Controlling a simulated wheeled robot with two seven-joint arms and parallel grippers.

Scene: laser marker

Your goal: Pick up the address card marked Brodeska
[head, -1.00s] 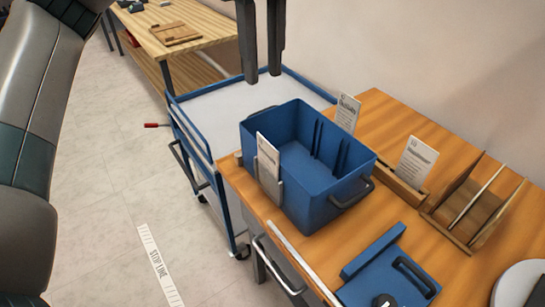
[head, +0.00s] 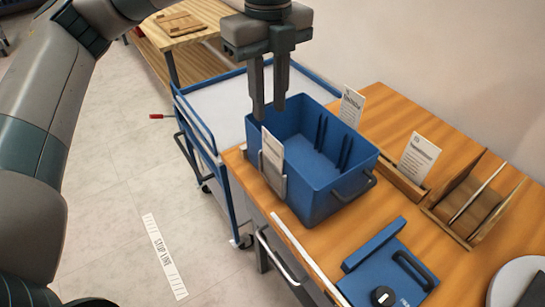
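Three white cards with dark print stand upright; I cannot read their names surely. One card (head: 273,150) sits in a grey holder (head: 272,178) on the near-left outside of a blue bin (head: 325,190). A second card (head: 351,107) stands behind the bin. A third card (head: 419,158) stands in a wooden holder (head: 400,184) to the right. My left gripper (head: 269,111) points down with its two fingers apart and nothing between them. In the picture its fingertips are just above the first card, apart from it. My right gripper is not in view.
The bin stands on a wooden table (head: 395,117). A slotted wooden rack (head: 462,205), a blue device with a handle and knob (head: 390,270) and a round white plate (head: 515,280) are to the right. A blue-railed cart (head: 215,110) stands to the left.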

